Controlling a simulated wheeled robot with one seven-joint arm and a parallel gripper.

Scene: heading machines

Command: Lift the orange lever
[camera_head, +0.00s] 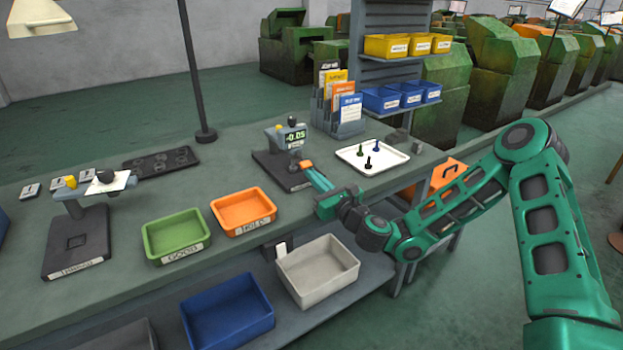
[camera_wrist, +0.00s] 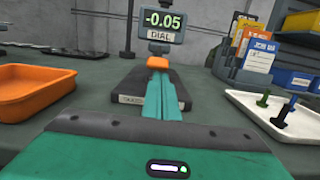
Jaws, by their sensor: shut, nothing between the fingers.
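The orange lever (camera_head: 305,164) sticks out from the front of the dial gauge stand (camera_head: 278,168) on the workbench. In the wrist view the lever's orange end (camera_wrist: 157,62) is straight ahead, at the tips of my fingers. My gripper (camera_head: 314,174) is shut and empty, with its teal fingers (camera_wrist: 161,78) together and pointing at the lever. I cannot tell whether the fingertips touch the lever or are just short of it. The gauge display (camera_wrist: 162,20) reads -0.05. The fingers hide part of the stand's dark base (camera_wrist: 128,88).
A white tray (camera_head: 395,153) with several small pegs stands right of the gauge. An orange bin (camera_head: 243,223) and a green bin (camera_head: 176,247) are to the left. A card holder (camera_head: 345,131) stands behind. The bench front edge lies beneath my gripper.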

